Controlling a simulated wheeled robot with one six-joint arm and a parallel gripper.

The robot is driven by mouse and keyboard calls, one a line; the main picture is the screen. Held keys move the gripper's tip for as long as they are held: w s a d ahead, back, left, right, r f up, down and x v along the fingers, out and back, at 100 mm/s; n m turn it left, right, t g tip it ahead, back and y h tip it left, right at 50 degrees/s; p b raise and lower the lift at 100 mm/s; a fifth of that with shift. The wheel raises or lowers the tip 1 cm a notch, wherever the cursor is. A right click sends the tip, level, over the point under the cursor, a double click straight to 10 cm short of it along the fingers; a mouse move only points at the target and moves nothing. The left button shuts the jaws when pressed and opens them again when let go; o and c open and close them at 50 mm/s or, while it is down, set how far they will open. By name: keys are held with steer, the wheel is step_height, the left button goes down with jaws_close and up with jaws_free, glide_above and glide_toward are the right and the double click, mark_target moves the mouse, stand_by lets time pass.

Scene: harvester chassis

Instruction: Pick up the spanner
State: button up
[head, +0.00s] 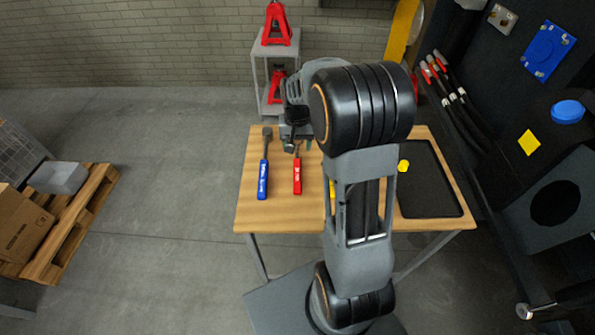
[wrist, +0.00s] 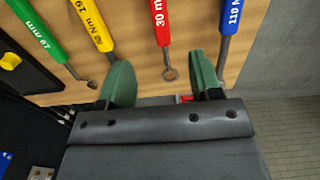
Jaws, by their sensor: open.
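Hand tools lie on a wooden table (head: 250,212). A red-handled tool (head: 297,177) with a metal ring end, marked with "30", looks like a spanner; it also shows in the wrist view (wrist: 160,22). A green-handled tool (wrist: 42,30) marked "mm" also has a small ring end, so I cannot tell for sure which is the spanner. My gripper (wrist: 162,75) is open and empty. Its green fingers appear on either side of the red tool's ring end, which is not gripped. In the head view my gripper (head: 297,147) is at that tool's far end, partly hidden by my arm.
A blue-handled tool (head: 263,178) lies left of the red one, close to one finger in the wrist view. A yellow-handled tool (wrist: 93,24) lies between red and green. A black tray (head: 430,200) is on the table's right. A dark chassis stands farther right.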

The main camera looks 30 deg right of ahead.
glide_above(297, 171)
step_height(297, 171, down, 8)
steer(key=shift+d+f, duration=0.1)
steer(key=shift+f, duration=0.05)
steer(key=shift+f+p, duration=0.4)
steer(key=shift+f, duration=2.6)
jaws_close()
